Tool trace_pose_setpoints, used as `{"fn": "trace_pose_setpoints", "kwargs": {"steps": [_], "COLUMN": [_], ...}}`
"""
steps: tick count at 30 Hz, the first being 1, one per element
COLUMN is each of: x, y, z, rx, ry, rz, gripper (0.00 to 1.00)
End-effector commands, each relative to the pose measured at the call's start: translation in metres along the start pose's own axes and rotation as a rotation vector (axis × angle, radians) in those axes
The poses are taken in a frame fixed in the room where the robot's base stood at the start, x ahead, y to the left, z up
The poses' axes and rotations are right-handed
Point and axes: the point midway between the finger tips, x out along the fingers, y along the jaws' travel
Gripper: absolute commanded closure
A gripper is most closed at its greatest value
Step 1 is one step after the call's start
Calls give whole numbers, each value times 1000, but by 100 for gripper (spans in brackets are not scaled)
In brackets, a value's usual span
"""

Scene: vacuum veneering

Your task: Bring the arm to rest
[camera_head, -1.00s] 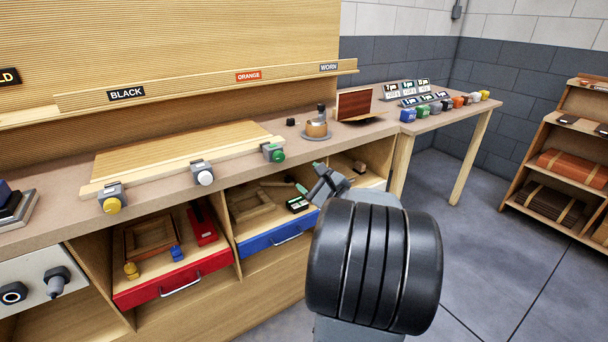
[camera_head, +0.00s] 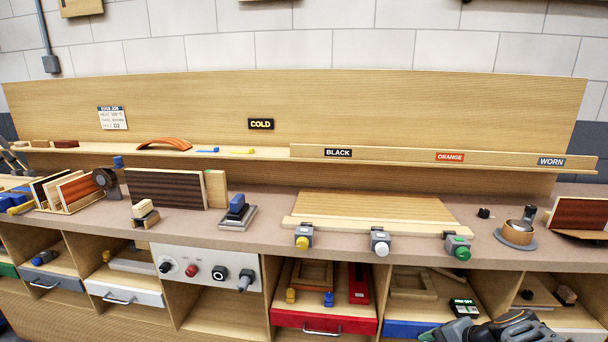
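My arm (camera_head: 515,328) shows only at the bottom right edge, in front of the open shelf bays under the bench. My gripper (camera_head: 436,334) is at its left end, low in front of the blue drawer (camera_head: 408,329). The frame's lower edge cuts off much of the arm and gripper, so whether the fingers are open or shut cannot be told. No held object is visible.
The bench top (camera_head: 270,228) carries a board with several knobbed clamps, a copper pot (camera_head: 518,232), a blue-handled block (camera_head: 237,212) and veneer sheets (camera_head: 165,188). The red drawer (camera_head: 322,320) and a control panel (camera_head: 206,273) are below. A long shelf (camera_head: 440,158) runs behind.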

Motion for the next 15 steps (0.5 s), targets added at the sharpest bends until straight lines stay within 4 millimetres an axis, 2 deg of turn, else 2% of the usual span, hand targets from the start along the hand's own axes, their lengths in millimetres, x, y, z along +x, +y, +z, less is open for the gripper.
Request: {"fn": "trace_pose_setpoints", "kwargs": {"steps": [1, 3, 6, 9, 15], "x": [-22, -40, -71, -95, -117], "y": [-13, -17, -34, -55, -89], "z": [21, 39, 62, 81, 118], "rx": [-162, -382, -698, -933, -1138], "ry": [-3, 6, 33, 62, 67], "rz": [103, 237, 388, 461, 433], "gripper": [37, 37, 37, 37, 37]}}
